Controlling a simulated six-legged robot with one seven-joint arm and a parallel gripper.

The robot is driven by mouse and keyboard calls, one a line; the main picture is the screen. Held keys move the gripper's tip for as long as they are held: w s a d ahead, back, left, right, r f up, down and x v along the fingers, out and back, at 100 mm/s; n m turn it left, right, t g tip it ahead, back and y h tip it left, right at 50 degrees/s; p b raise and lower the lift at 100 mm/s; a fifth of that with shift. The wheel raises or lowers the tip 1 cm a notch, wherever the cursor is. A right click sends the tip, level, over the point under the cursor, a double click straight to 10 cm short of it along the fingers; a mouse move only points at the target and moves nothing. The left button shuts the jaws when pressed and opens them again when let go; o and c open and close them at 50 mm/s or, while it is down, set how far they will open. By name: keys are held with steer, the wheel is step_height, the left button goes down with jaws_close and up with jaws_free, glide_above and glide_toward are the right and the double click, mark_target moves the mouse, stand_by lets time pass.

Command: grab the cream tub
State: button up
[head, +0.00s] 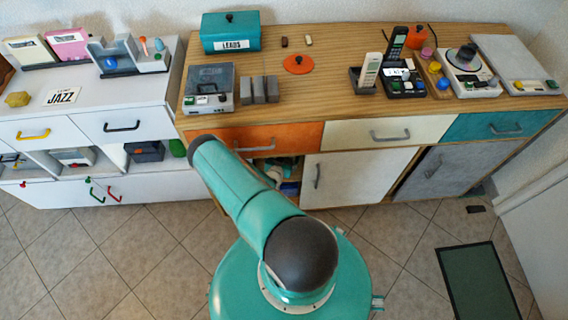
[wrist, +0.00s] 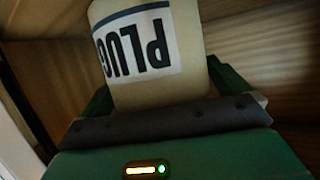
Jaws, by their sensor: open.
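The cream tub (wrist: 185,87) fills the upper middle of the wrist view. It has a white label with dark letters, upside down in the picture, that read "PLUG" as far as they show. My gripper (wrist: 163,88) is open, with a green finger on each side of the tub. The tub stands between the fingers, close to the dark front edge of the gripper; whether they touch it I cannot tell. In the head view my arm reaches into the open compartment below the orange drawer (head: 265,137), and the tub is not distinguishable there.
Wooden walls of the compartment close in around the gripper in the wrist view. A cream cabinet door (head: 350,178) is right of the opening. A white shelf unit (head: 60,125) stands to the left. A dark green mat (head: 475,280) lies on the tiled floor.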

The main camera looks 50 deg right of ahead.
steer(key=c, duration=1.3)
steer(key=shift+r, duration=0.2)
